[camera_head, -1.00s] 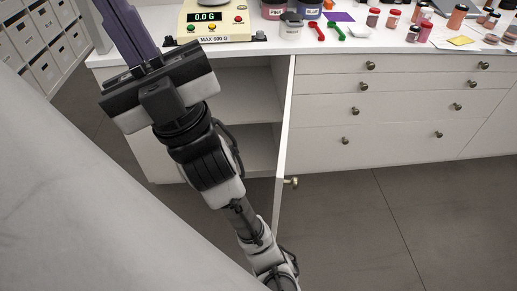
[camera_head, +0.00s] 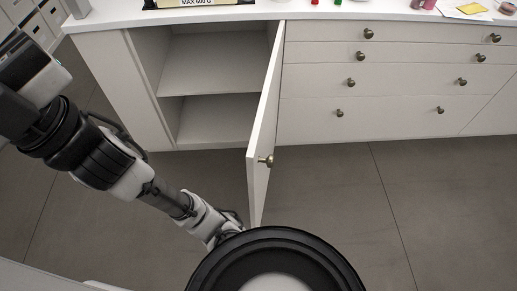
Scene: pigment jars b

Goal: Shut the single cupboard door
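The single cupboard door (camera_head: 265,125) is white and stands open, swung out from the right side of the cupboard opening toward me. Its round metal knob (camera_head: 266,161) faces right. The cupboard (camera_head: 215,62) behind it shows a bare shelf and an empty lower space. My arm reaches up to the left of the door, apart from it. My gripper's fingertips lie beyond the left edge of the picture, so whether it is open or shut does not show.
A bank of drawers (camera_head: 400,70) with metal knobs stands to the right of the door. The white countertop (camera_head: 330,11) runs above, with a scale (camera_head: 195,3) at its edge. The grey floor (camera_head: 340,190) right of the door is clear.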

